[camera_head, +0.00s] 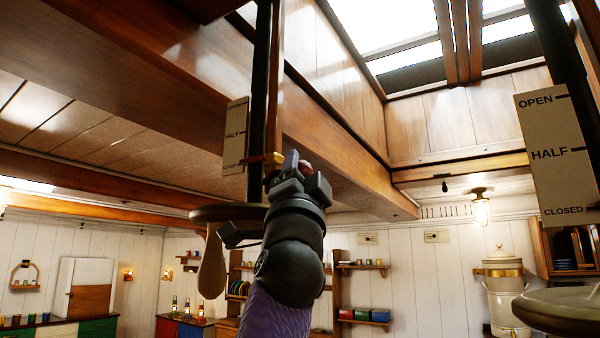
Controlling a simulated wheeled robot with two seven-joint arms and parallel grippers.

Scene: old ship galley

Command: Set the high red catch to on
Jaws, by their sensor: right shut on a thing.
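My right gripper (297,172) reaches up from below at the middle of the view, beside a dark vertical post. It is shut on a small red part, the red catch (306,168), which is mostly hidden by the fingers. A yellow and red pointer (257,159) sticks out left of the fingers, close to the lowest mark of a pale scale plate (236,135). The plate reads OPEN and HALF; its lowest word is hard to read. I cannot tell whether pointer and catch are one piece. My left gripper is not in view.
A round disc (215,213) and a hanging wooden handle (212,265) are just left of my right wrist. A larger scale plate (555,160) on a dark post and another disc (565,308) stand at right. Wooden beams (190,85) run overhead, below a skylight.

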